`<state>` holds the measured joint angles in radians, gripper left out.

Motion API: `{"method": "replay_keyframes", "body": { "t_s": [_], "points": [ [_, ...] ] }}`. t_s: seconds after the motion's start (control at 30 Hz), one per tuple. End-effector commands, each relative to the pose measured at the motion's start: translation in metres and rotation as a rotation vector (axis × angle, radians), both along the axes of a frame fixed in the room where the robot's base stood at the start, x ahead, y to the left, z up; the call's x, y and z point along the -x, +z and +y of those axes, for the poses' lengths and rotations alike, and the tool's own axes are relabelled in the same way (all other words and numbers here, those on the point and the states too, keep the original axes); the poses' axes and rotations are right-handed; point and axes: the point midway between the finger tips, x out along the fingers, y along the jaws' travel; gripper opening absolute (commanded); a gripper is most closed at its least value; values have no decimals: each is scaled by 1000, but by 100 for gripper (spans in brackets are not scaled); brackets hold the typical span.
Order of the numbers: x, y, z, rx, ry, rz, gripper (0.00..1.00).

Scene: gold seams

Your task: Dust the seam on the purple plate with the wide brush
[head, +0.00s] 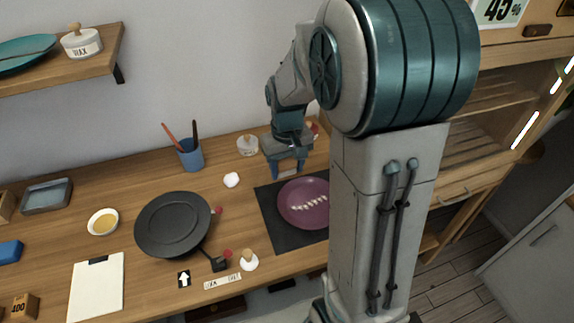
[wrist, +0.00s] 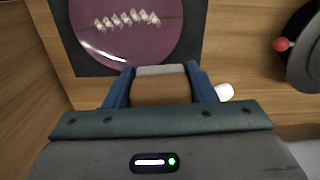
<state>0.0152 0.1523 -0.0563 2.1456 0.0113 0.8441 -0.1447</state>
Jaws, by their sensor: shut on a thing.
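The purple plate (head: 296,217) lies on a dark mat (head: 269,232) at the right of the bench. A broken, whitish seam (head: 309,203) runs across it. The plate (wrist: 150,48) and its pale zigzag seam (wrist: 127,20) also show at the top of the wrist view. My gripper (head: 289,172) is just behind the plate's far edge, fingers pointing down. In the wrist view, its blue fingers (wrist: 160,76) are shut on a brown wooden piece with a pale edge, which looks like the wide brush (wrist: 160,92). Its lower end is not clear. I see no contact with the plate.
A black round dish (head: 173,222) with red knobs stands left of the mat. A blue cup (head: 190,155) with sticks, a lidded jar (head: 247,146) and a white lump (head: 231,180) are behind. A gold-filled bowl (head: 103,222) and clipboard (head: 97,288) lie left. My arm hides the mat's right side.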

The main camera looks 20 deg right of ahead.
Motion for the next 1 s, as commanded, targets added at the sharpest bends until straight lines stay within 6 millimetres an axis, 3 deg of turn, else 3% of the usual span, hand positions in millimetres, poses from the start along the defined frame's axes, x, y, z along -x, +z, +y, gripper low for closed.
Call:
{"method": "replay_keyframes", "body": {
  "t_s": [0.23,0.6,1.0],
  "points": [
    [3,0,-7,4,-6,5,32],
    [30,-16,-45,10,-32,7,32],
    [42,-37,-52,-1,-33,0,32]
  ]
}}
